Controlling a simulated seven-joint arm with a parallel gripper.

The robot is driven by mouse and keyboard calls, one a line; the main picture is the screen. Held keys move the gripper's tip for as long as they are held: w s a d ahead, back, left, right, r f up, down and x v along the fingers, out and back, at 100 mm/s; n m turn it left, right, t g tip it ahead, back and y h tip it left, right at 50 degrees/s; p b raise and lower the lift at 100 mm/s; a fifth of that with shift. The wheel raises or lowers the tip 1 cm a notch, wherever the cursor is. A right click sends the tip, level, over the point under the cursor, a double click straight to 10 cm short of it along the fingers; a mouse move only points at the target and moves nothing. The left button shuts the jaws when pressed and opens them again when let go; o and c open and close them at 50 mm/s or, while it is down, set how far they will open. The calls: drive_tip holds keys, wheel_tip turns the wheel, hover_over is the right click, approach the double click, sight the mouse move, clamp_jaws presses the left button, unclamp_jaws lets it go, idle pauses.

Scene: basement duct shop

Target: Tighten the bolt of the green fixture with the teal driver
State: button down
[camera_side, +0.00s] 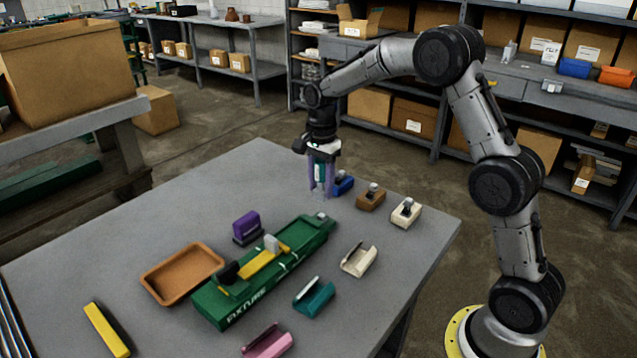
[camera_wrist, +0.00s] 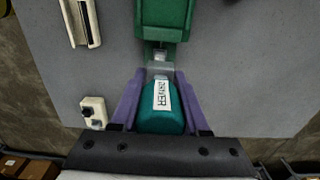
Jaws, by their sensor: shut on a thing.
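The green fixture (camera_side: 212,308) lies on the table with a yellow bar and clamp parts on top. A small silvery bolt end (camera_side: 322,216) shows at its far end. In the wrist view the fixture (camera_wrist: 165,20) is at the top, the bolt (camera_wrist: 160,54) just below it. My gripper (camera_side: 321,188) is shut on the teal driver (camera_wrist: 162,118), its purple fingers on either side of the labelled handle. In the side view the driver (camera_side: 320,173) hangs close to the fixture's far end. I cannot tell whether its tip touches the bolt.
Blue (camera_side: 342,185), brown (camera_side: 371,198) and cream (camera_side: 406,213) blocks stand right of the gripper. Cream (camera_side: 359,261), teal (camera_side: 314,298) and pink (camera_side: 268,342) holders lie right of the fixture. A purple block (camera_side: 246,226), brown tray (camera_side: 165,290) and yellow bar (camera_side: 106,330) lie left.

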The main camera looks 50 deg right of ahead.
sight(321, 215)
drive_tip(key=shift+f, duration=2.4)
drive_tip(key=shift+f, duration=0.95)
